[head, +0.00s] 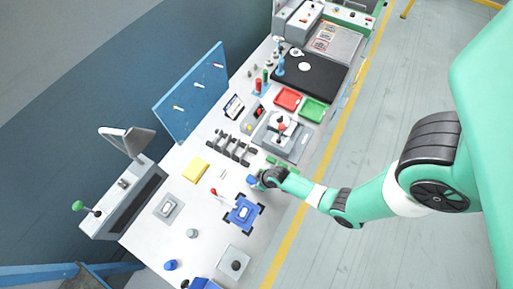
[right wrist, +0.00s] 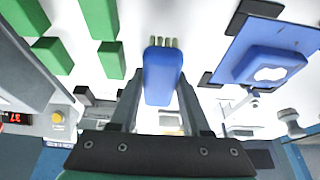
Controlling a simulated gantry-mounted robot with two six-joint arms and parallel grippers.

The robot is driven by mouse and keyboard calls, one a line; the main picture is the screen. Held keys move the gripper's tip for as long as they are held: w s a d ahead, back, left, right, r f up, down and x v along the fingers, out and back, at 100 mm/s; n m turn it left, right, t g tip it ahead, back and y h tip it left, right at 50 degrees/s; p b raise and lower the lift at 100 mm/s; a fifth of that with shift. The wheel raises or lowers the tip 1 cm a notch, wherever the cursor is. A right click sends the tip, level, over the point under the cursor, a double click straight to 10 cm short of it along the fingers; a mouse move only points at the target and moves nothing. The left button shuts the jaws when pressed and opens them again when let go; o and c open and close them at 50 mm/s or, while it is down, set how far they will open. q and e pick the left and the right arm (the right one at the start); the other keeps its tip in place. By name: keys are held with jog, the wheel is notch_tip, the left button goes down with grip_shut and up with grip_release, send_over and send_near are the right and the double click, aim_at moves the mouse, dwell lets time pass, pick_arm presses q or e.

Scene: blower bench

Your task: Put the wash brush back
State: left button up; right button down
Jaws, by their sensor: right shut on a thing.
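The wash brush has a blue body with pale greenish bristles; it shows in the right wrist view (right wrist: 163,72) and as a small blue piece in the head view (head: 251,180). My right gripper (head: 257,181) is shut on its blue body, with one finger on each side in the right wrist view (right wrist: 160,90). The bristles point away from the gripper. Green blocks (head: 284,163) stand on the bench beside the gripper; several also show at the upper left in the right wrist view (right wrist: 100,18). My left gripper is not in view.
A blue plate (head: 236,219) with black corner pieces lies close to the gripper. A row of dark clips (head: 231,150), a yellow block (head: 195,169) and a grey fixture (head: 294,148) are nearby. Red (head: 288,98) and green (head: 313,109) trays stand farther up the bench.

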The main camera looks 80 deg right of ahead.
jog(key=shift+f, duration=0.25)
jog(key=shift+f, duration=0.1)
jog(key=shift+c, duration=1.8)
grip_release()
jog(key=shift+r, duration=0.3)
jog(key=p+v, duration=0.7)
jog(key=v, duration=0.4)
jog(key=shift+s+r, duration=0.2)
jog(key=shift+r, duration=0.15)
